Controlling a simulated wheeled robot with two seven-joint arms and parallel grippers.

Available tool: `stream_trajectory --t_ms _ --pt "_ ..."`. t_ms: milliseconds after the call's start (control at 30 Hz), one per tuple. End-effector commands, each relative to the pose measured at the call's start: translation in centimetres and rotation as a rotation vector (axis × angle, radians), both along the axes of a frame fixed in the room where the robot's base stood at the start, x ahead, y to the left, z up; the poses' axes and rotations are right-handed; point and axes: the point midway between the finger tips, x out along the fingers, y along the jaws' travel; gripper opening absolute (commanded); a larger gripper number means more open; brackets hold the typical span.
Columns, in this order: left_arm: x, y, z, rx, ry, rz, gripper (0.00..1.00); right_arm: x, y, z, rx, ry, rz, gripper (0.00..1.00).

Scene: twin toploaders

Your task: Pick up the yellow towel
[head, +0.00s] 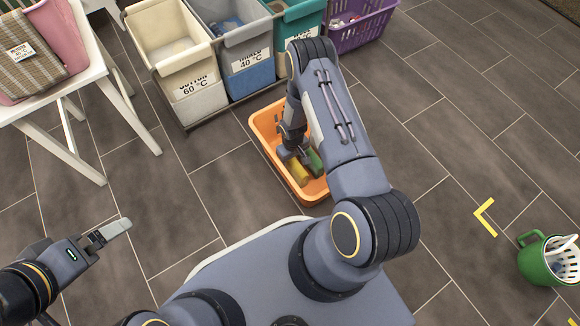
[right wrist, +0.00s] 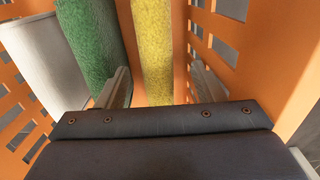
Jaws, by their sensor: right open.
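The yellow towel (head: 298,173) is a rolled cylinder in the orange basket (head: 265,123) on the floor. In the right wrist view the yellow towel (right wrist: 153,50) lies between the two fingers of my right gripper (right wrist: 163,88), with gaps on both sides. My right gripper (head: 294,154) reaches down into the basket and is open. A green towel (right wrist: 90,40) lies to the left of the yellow one, just outside the left finger. My left gripper (head: 112,231) is over the floor at the left, away from the basket; its jaw gap does not show clearly.
A white rolled towel (right wrist: 38,60) is beside the green one. The slotted walls of the basket (right wrist: 250,50) stand close around my right gripper. Laundry bins (head: 195,95) and a purple basket (head: 365,30) stand behind. A green pail (head: 540,262) is at the right.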

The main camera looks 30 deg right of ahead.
Motion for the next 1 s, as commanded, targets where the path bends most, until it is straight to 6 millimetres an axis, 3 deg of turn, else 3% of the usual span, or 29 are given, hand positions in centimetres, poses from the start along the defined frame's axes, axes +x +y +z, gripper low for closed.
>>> stream_trajectory --t_ms 400,667,1000 --pt "0.0 0.0 -3.3 0.000 0.000 0.000 1.00 -0.1 -0.3 -5.3 0.001 0.000 0.000 0.62" --pt "0.0 0.0 -3.1 0.000 0.000 0.000 1.00 -0.1 -0.3 -5.3 0.001 0.000 0.000 0.60" --pt "0.0 0.0 -3.1 0.000 0.000 0.000 1.00 -0.1 -0.3 -5.3 0.001 0.000 -0.001 0.16"
